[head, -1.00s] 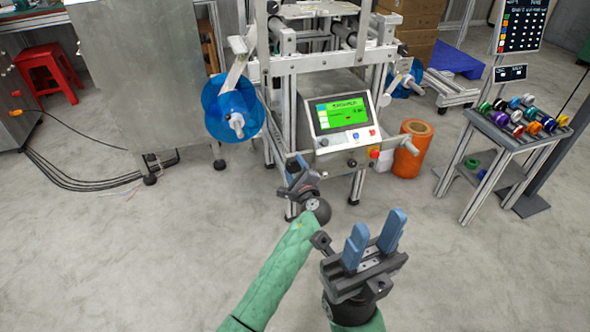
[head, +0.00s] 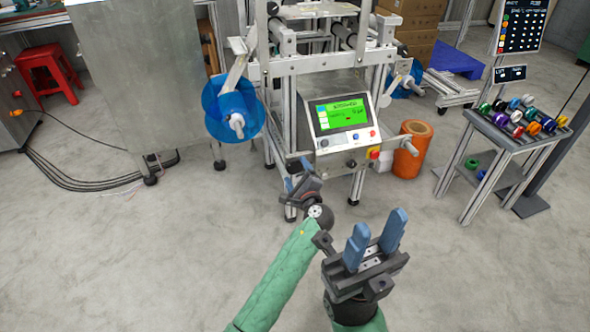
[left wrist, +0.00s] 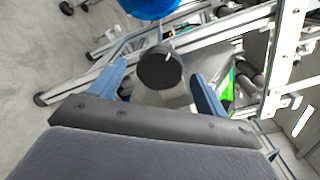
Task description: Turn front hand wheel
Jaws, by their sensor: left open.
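A dark round disc, which looks like the front hand wheel (left wrist: 160,69), shows in the left wrist view between the two blue fingers of my left gripper. The fingers stand apart on either side of it; I cannot tell whether they touch it. In the head view my left gripper (head: 297,174) is in front of the machine (head: 325,64), below and left of its control panel, and I cannot make out the wheel there. My right gripper (head: 379,224) is open and empty over the floor, in front of the machine and toward me.
The control panel (head: 343,115) has a green screen and buttons. A blue reel (head: 218,118) hangs at the machine's left. An orange roll (head: 409,160) stands on the floor to the right. A small table (head: 525,145) holds several coloured spools. The near floor is clear.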

